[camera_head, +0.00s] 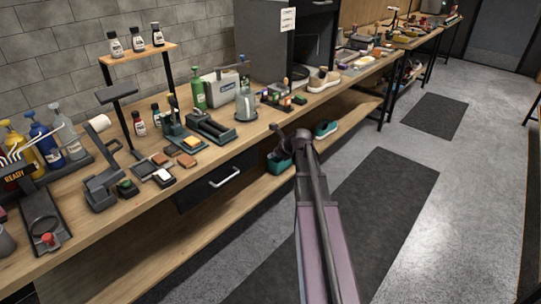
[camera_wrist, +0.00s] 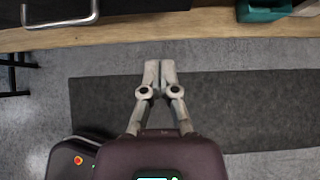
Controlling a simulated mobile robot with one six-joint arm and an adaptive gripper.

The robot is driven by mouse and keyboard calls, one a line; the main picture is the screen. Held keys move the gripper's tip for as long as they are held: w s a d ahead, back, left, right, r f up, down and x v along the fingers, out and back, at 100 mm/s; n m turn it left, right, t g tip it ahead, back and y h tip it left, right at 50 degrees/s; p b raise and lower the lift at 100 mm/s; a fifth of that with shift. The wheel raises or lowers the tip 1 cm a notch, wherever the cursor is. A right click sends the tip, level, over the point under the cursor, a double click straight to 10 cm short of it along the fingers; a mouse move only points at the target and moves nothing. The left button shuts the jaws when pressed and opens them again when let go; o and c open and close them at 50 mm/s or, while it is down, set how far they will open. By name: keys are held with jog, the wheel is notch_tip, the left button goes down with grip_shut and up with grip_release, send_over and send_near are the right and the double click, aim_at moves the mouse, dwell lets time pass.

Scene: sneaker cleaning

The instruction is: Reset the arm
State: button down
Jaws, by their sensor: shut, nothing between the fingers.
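My gripper (camera_wrist: 160,72) is shut and empty in the wrist view, its two pale fingers meeting at the tips. The fingers are too small there to make out clearly. Nothing touches the gripper.
The wooden workbench (camera_head: 75,228) is crowded with bottles, brushes and holders. A black drawer (camera_head: 205,190) with a metal handle (camera_head: 224,178) sits under its top. A teal shoe (camera_head: 326,129) is on the lower shelf. The floor to the right (camera_head: 470,200) is clear.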

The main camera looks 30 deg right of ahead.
jog(key=shift+a, duration=0.1)
dwell(0.4)
jog(key=s+a+f+n+g+h, duration=0.2)
jog(key=s+a+f+n+g, duration=0.15)
jog(key=s+a+n, duration=1.05)
jog(key=s+a+f+n+g+h, duration=0.15)
jog(key=s+a+n+g, duration=0.35)
jog(key=s+a+n, duration=0.9)
jog(key=w+d+r+n+p, duration=0.1)
jog(key=w+r+n+p, duration=0.1)
jog(key=r+p, duration=0.5)
jog(key=w+r+n+p, duration=0.2)
jog(key=w+r+p, duration=0.2)
jog(key=r+p, duration=0.3)
jog(key=shift+d+p, duration=0.3)
jog(key=shift+d, duration=0.1)
jog(key=shift+w+y, duration=0.1)
jog(key=shift+y, duration=0.15)
